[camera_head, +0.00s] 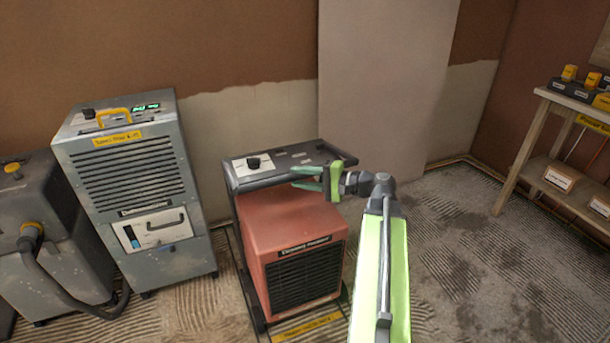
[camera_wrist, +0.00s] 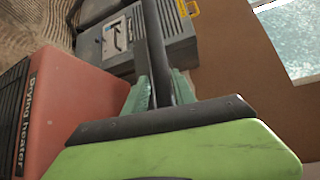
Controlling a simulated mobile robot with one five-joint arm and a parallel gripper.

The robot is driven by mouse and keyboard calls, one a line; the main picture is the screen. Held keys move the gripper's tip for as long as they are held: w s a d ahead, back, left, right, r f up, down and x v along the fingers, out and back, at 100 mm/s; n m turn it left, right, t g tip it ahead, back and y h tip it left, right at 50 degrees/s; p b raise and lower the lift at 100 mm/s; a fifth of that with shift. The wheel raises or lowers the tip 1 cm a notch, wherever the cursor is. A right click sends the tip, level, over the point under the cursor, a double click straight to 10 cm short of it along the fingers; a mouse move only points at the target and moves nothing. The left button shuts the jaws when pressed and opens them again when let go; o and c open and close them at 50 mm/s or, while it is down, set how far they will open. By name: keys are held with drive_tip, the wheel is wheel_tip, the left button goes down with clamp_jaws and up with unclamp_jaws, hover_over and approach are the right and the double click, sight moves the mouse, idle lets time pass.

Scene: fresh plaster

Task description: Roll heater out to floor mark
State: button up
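The drying heater (camera_head: 300,265) is a red box in a dark frame with a black grille and a control panel on top. It stands upright on the rough floor near the back wall. It also shows in the wrist view (camera_wrist: 85,95), at the left. My gripper (camera_head: 305,178) is at the heater's top front edge, fingers pointing left. In the wrist view its green fingers (camera_wrist: 162,90) lie on both sides of the dark handle bar (camera_wrist: 155,35), with no clear gap.
A grey dehumidifier (camera_head: 135,185) stands close left of the heater, with another grey machine (camera_head: 50,260) and its hose further left. A wooden shelf table (camera_head: 520,165) stands at the right. The floor (camera_head: 465,255) between heater and table is clear.

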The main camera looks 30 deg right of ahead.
drive_tip(key=shift+o, duration=1.1)
drive_tip(key=shift+s+r, duration=0.1)
drive_tip(key=shift+o, duration=0.2)
drive_tip(key=shift+d, duration=0.1)
drive_tip(key=p+v, duration=0.2)
drive_tip(key=v, duration=1.5)
drive_tip(key=shift+s, duration=0.15)
